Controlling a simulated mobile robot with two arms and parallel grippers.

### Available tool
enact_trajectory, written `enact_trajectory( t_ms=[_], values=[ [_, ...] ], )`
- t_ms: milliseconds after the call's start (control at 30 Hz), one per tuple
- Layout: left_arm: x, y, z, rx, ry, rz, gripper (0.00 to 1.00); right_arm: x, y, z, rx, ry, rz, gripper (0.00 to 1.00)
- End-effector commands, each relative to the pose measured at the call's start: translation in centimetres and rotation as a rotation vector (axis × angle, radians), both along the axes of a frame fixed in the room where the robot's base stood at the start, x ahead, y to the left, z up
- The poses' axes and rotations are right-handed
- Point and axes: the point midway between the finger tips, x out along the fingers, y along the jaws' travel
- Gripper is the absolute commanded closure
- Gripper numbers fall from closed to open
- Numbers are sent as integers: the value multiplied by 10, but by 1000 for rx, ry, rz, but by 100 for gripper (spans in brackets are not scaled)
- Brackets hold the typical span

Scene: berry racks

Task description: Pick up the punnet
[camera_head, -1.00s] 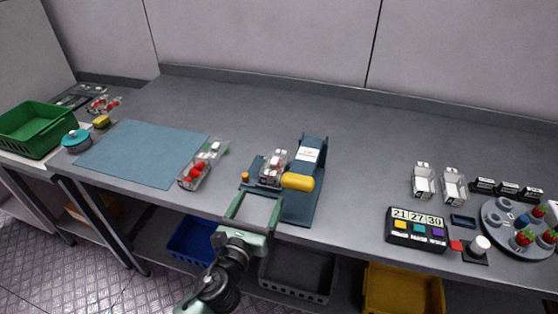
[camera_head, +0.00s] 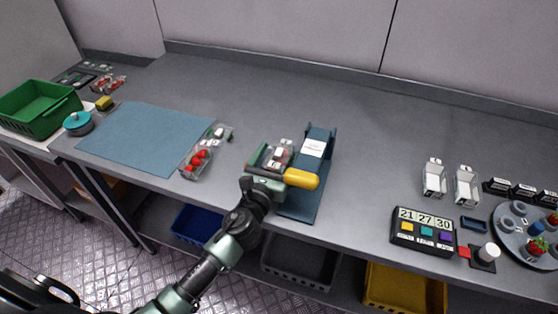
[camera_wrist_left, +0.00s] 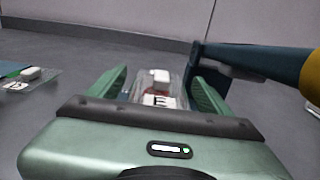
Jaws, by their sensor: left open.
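The clear punnet (camera_head: 279,156) with red and white contents stands at the blue press-like device (camera_head: 306,184), beside its yellow handle (camera_head: 301,179). In the left wrist view the punnet (camera_wrist_left: 158,88) shows a white lid piece and a label with a dark letter. My left gripper (camera_head: 270,163) reaches in from the front at counter height. Its green fingers (camera_wrist_left: 159,80) are open, one on each side of the punnet, with gaps still showing. The punnet's lower front is hidden behind the gripper body. My right gripper is not in view.
Another clear punnet with red berries (camera_head: 197,161) lies left, by the blue mat (camera_head: 150,138). A green crate (camera_head: 40,112) stands far left. Two empty clear punnets (camera_head: 434,180), a button panel (camera_head: 424,231) and a round berry tray (camera_head: 520,238) are right. The yellow handle closely borders the gripper's right.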

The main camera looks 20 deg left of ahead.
Motion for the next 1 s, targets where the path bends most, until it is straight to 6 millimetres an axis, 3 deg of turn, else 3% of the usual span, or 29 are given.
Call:
enact_trajectory(
  t_ms=[200,467,767,933,1000],
  values=[
    [0,0,-1,0,1,0,20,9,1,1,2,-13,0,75],
    [0,0,-1,0,1,0,91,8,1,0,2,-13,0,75],
    [0,0,3,1,-1,0,91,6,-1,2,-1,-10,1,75],
    [1,0,18,2,-3,-1,91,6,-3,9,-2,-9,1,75],
    [-9,0,13,2,2,-2,91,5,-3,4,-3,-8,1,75]
  ],
)
